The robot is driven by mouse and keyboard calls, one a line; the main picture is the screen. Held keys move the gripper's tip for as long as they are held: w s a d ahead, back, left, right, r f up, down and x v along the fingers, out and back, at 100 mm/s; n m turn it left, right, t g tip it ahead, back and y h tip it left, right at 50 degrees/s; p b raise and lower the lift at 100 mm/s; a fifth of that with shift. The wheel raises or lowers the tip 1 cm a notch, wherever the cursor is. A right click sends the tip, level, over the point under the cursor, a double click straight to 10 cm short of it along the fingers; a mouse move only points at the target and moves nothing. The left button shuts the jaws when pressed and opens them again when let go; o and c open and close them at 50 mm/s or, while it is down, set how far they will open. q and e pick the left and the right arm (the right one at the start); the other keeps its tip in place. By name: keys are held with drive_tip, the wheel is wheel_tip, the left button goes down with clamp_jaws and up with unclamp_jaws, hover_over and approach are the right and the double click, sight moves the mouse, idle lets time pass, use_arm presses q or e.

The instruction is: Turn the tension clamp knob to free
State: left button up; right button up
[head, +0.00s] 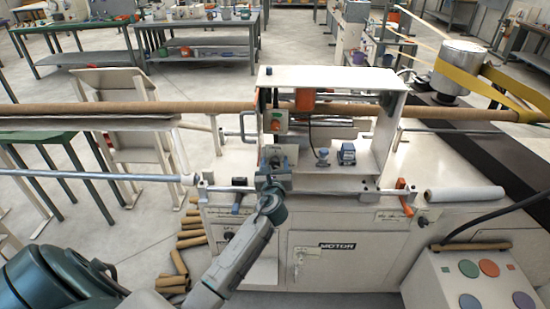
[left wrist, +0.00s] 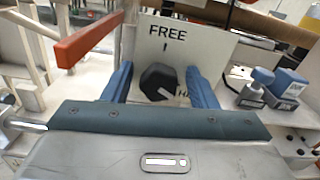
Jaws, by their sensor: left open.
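The tension clamp knob (left wrist: 160,82) is black and faceted. It sits in front of a white plate (left wrist: 185,45) with "FREE" and a short tick printed above the knob. A white mark on the knob points to the lower right, toward a second label of which only "HA" shows. My left gripper (left wrist: 158,74) is open, with one blue finger on each side of the knob. I cannot tell whether the fingers touch it. In the head view my left gripper (head: 273,182) is at the front of the winder, just below the plate. My right gripper is not in view.
An orange lever (left wrist: 88,40) stands close to the left finger. Blue-topped parts (left wrist: 270,85) are to the right. In the head view a long brown tube (head: 130,108) crosses the winder, a white roll (head: 464,194) lies right, and a button box (head: 485,280) stands front right.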

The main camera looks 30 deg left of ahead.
use_arm(q)
drive_tip(key=shift+x, duration=0.8)
drive_tip(key=shift+w+a, duration=0.15)
drive_tip(key=shift+w, duration=0.05)
drive_tip(key=c, duration=1)
